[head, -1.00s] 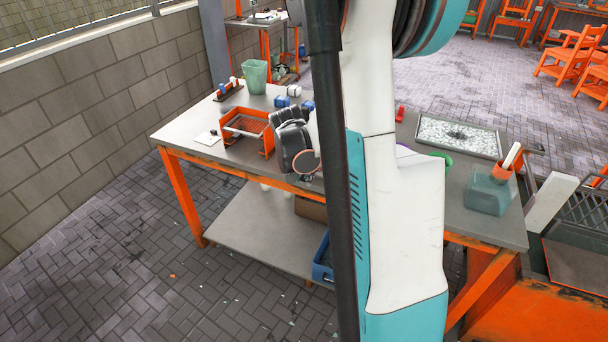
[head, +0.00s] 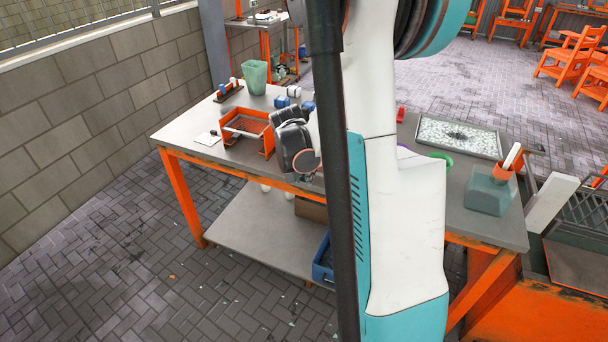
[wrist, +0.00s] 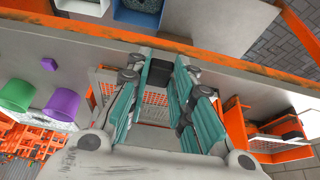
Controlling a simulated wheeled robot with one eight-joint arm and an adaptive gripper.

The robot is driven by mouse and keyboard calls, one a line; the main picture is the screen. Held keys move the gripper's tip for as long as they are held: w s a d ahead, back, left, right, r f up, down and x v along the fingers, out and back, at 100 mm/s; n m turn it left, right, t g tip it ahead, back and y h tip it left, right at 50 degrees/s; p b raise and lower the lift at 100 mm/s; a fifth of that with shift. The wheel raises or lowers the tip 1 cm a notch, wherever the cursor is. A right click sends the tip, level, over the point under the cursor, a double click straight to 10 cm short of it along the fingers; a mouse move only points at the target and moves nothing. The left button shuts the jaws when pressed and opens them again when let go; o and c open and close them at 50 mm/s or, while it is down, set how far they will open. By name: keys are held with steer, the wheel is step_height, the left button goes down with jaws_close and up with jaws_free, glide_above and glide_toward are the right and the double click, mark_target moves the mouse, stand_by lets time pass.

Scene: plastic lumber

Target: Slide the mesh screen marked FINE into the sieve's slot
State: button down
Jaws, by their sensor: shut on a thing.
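The sieve (head: 262,128) is an orange open frame with a pale bar, on the left part of the grey table. In the wrist view an orange sieve body (wrist: 238,122) shows at the right. My gripper (wrist: 160,100) has its teal fingers closed on an orange-framed mesh screen (wrist: 154,98), which shows between and beside them. I cannot read a marking on the screen. In the head view the dark gripper body (head: 290,138) is just right of the sieve, and the held screen is hidden. I cannot tell whether the screen touches the slot.
A green bin (head: 255,77), blue-and-white blocks (head: 282,101) and a white card (head: 207,138) are near the sieve. A speckled tray (head: 458,136) lies at the table's right. Green (wrist: 16,95) and purple (wrist: 62,105) cups show in the wrist view.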

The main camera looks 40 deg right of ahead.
steer(key=shift+w+d+b, duration=0.15)
steer(key=shift+w+d, duration=0.65)
steer(key=shift+d, duration=1.2)
steer(key=shift+w+d+b, duration=0.15)
steer(key=shift+w+d, duration=0.7)
steer(key=shift+d, duration=1.1)
steer(key=shift+w+d+b, duration=0.15)
steer(key=shift+w+d, duration=0.65)
steer(key=shift+d, duration=1.2)
steer(key=c, duration=1.3)
jaws_free()
steer(key=shift+a+r, duration=0.1)
steer(key=v, duration=1.1)
steer(key=shift+s+a+r, duration=0.15)
steer(key=shift+a+r, duration=0.1)
steer(key=shift+r, duration=0.1)
